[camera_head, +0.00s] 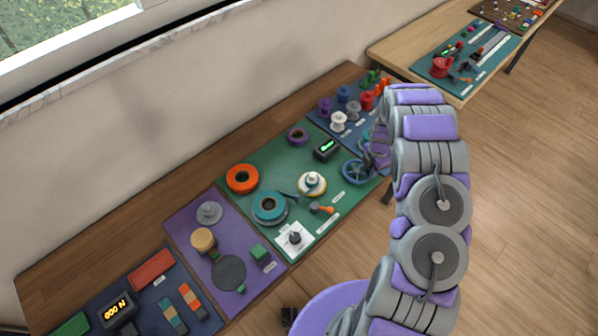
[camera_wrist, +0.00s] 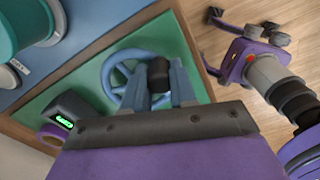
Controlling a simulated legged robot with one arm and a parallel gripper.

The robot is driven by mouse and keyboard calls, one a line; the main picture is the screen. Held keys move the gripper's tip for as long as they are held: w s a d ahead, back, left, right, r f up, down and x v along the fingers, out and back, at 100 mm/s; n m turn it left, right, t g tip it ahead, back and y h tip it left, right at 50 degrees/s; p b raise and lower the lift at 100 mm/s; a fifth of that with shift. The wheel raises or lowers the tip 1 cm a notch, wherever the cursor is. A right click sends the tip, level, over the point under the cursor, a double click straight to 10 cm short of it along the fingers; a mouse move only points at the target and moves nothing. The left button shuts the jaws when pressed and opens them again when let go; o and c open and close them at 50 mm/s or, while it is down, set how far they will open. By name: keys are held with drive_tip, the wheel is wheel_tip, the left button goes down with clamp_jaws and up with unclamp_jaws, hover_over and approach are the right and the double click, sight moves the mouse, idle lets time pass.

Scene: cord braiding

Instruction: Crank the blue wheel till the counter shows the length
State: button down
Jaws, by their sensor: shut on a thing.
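The blue wheel (camera_head: 356,171) lies on the green mat near the right end of the bench. It also shows in the wrist view (camera_wrist: 113,77), on the green board beyond my gripper. My gripper (camera_wrist: 160,84) is shut on a dark cylindrical knob (camera_wrist: 159,76), which appears to be the wheel's crank handle. In the head view my gripper is at the wheel, partly hidden by my arm. The counter (camera_head: 327,149), a dark box with a lit green display, stands just left of the wheel. Its display (camera_wrist: 64,123) is too small to read.
The green mat (camera_head: 232,158) also bears an orange ring (camera_head: 242,179), a teal spool (camera_head: 269,208), a purple ring (camera_head: 297,136) and a white-and-yellow spool (camera_head: 312,184). A mat with several coloured spools (camera_head: 338,121) lies behind the wheel. A second table (camera_head: 390,50) stands at the back right.

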drive_tip(key=shift+s+a+p, duration=0.5)
drive_tip(key=shift+s+a, duration=0.05)
drive_tip(key=shift+s, duration=0.15)
drive_tip(key=p, duration=0.3)
drive_tip(key=shift+s+d+r, duration=0.1)
drive_tip(key=shift+d+r, duration=0.05)
drive_tip(key=shift+r, duration=0.05)
drive_tip(key=p, duration=0.5)
drive_tip(key=shift+f+p, duration=0.3)
